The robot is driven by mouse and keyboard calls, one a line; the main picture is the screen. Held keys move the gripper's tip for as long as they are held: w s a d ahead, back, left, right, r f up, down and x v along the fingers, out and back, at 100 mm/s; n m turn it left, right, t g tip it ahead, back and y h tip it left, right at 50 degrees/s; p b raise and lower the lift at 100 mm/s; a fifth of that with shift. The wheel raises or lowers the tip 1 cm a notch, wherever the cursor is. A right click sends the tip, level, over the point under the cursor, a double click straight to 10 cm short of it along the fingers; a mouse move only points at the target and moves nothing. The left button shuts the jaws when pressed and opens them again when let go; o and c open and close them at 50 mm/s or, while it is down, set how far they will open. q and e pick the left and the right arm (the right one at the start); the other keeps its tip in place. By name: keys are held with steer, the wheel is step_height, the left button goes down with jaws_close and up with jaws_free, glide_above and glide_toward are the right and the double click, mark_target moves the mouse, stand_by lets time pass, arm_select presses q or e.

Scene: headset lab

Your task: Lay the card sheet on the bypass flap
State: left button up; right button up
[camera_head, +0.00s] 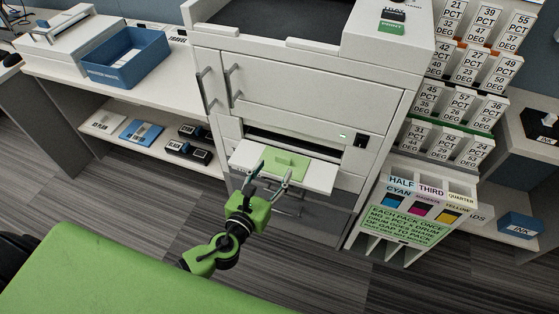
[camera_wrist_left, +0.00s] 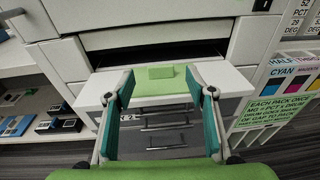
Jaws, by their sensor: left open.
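The bypass flap (camera_head: 318,178) is a white tray folded down from the front of the white printer, below a dark slot. It also shows in the left wrist view (camera_wrist_left: 232,80). A light green card sheet (camera_head: 297,171) with a small raised green block lies flat on the flap; it also shows in the left wrist view (camera_wrist_left: 160,87). My left gripper (camera_head: 275,170) is open at the front edge of the flap, its fingers either side of the near part of the sheet. In the left wrist view, the sheet shows between the spread fingers (camera_wrist_left: 160,95). My right gripper is out of view.
The white printer (camera_head: 290,75) stands above the flap, with drawers below. A blue bin (camera_head: 128,62) sits on the left counter. A rack of labelled packs (camera_head: 465,100) and a green instruction sign (camera_head: 405,225) stand at the right. A green surface (camera_head: 110,275) lies in front.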

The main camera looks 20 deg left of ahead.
arm_select(q)
steer(key=shift+s+a+r, duration=0.1)
steer(key=shift+s+r, duration=0.1)
steer(key=shift+s, duration=0.9)
steer(key=shift+s+a+r, duration=0.1)
steer(key=shift+s+r, duration=0.05)
steer(key=shift+s, duration=0.9)
steer(key=s+a+f+n+g+y, duration=0.1)
steer(key=s+a+f+n+g, duration=0.4)
steer(key=f, duration=0.6)
steer(key=s+a+f+n+g+y, duration=0.1)
steer(key=s+f+n, duration=0.3)
steer(key=f+n, duration=0.5)
steer(key=s+a+f+n+g+y, duration=0.1)
steer(key=s+a+f+n+g, duration=0.25)
steer(key=f, duration=0.95)
steer(key=s+d+f+n+g, duration=0.1)
steer(key=s+f+n, duration=0.3)
steer(key=s, duration=0.5)
steer(key=s+d+f+n+g+h, duration=0.1)
steer(key=s+f+n+g, duration=0.2)
steer(key=s+f+n, duration=0.2)
steer(key=s+d+f+n+g, duration=0.2)
steer(key=s+f+n, duration=0.3)
steer(key=s+n, duration=0.3)
steer(key=s, duration=0.4)
steer(key=shift+s+h, duration=0.3)
steer(key=shift+d, duration=0.1)
